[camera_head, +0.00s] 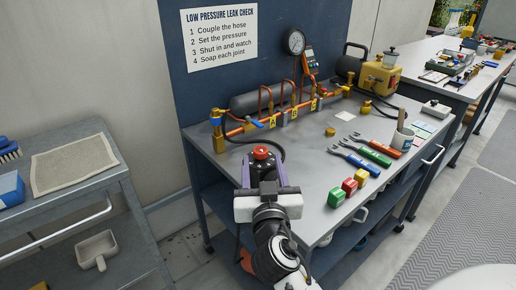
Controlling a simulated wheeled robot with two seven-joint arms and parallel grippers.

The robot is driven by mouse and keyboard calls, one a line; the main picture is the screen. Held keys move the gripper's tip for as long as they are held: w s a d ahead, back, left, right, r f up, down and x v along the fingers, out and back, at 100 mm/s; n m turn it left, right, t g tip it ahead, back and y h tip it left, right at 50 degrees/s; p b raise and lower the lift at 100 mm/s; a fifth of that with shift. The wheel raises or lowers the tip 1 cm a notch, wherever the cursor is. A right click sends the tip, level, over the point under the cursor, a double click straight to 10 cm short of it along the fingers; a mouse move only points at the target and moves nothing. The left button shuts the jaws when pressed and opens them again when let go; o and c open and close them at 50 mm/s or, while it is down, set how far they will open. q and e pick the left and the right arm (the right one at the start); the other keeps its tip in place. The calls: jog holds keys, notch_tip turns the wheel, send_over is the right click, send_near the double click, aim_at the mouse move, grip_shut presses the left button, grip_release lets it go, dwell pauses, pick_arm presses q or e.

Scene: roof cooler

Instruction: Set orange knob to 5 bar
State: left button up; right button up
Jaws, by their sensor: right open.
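A red-orange round knob (261,152), which looks like the orange knob, sits on top of a dark body near the front left of the bench. My right gripper (264,168) is at it, open, with one purple finger on each side of the dark body. I cannot tell whether the fingers touch it. The lower part of the body is hidden by my gripper. A round dial gauge (294,41) stands above the orange pipework (270,119) at the back; its reading is too small to tell. My left gripper is not in view.
A black hose (279,143) curves behind the knob. Coloured blocks (349,187) and wrenches (363,153) lie on the grey bench (310,205) to the right. A yellow pump (380,77) stands at the back right. A grey cart (110,177) is at the left.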

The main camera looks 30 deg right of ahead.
jog(key=p+x, duration=0.1)
jog(key=x, duration=0.8)
jog(key=shift+w+d+r+p, duration=0.1)
jog(key=shift+p, duration=0.2)
jog(key=shift+w+d, duration=0.2)
jog(key=shift+w, duration=0.1)
jog(key=shift+c, duration=0.4)
